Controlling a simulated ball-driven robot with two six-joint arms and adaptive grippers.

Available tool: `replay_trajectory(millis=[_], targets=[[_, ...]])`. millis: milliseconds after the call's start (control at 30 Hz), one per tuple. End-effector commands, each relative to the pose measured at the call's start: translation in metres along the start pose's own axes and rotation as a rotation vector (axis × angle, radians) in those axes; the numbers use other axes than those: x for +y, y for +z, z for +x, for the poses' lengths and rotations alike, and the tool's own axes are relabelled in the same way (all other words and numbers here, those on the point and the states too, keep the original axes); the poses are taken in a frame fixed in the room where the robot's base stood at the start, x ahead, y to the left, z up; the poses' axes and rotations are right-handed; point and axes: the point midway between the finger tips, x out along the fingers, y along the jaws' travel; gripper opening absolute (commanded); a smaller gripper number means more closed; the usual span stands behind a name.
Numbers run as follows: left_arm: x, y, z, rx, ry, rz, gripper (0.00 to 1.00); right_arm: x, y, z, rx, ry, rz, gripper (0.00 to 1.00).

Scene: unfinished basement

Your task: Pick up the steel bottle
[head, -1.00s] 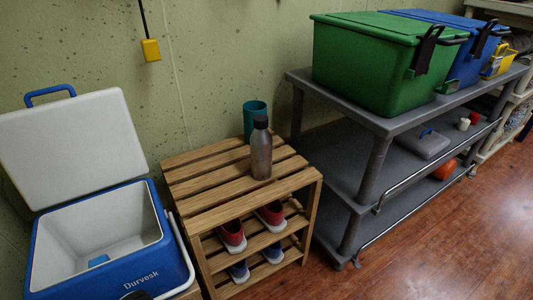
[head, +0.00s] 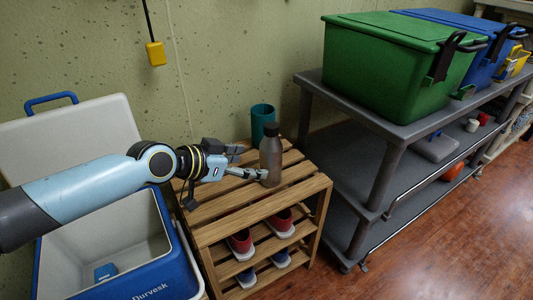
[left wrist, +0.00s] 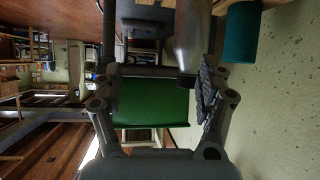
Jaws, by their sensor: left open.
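The steel bottle (head: 271,163), grey with a dark cap, stands upright on the top of the slatted wooden rack (head: 262,208). My left gripper (head: 252,162) reaches in from the left with its fingers spread, close beside the bottle. In the left wrist view the bottle (left wrist: 192,38) shows upper right of centre, between the open fingers (left wrist: 160,85) and nearer the right-hand one. I cannot tell whether a finger touches it. My right gripper is not in view.
A teal cup (head: 262,122) stands just behind the bottle. Shoes (head: 241,240) sit on the rack's lower shelves. An open blue cooler (head: 172,262) is at left under my arm. A grey cart (head: 375,120) with a green bin (head: 385,70) stands at right.

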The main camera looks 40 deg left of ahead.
Motion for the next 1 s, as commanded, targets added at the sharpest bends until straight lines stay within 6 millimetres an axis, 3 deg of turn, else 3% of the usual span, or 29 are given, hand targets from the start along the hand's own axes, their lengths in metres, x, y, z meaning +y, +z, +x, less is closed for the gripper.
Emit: replay_trajectory(millis=[100,200,400,567,900,1000], targets=[[-0.031,-0.028,0.004,0.098,-0.043,-0.008,0.75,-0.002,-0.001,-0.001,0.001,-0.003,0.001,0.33],[-0.042,-0.037,0.013,0.133,-0.061,-0.015,0.75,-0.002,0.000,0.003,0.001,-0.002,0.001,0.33],[-0.044,-0.041,0.047,0.136,-0.063,-0.018,0.75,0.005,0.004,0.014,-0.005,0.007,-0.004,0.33],[-0.044,-0.044,0.060,0.134,-0.061,-0.017,0.75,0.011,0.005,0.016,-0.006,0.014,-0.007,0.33],[-0.046,-0.054,0.105,0.133,-0.060,-0.018,0.75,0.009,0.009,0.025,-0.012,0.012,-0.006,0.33],[-0.047,-0.056,0.110,0.133,-0.060,-0.016,0.75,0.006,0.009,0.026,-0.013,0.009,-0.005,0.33]])
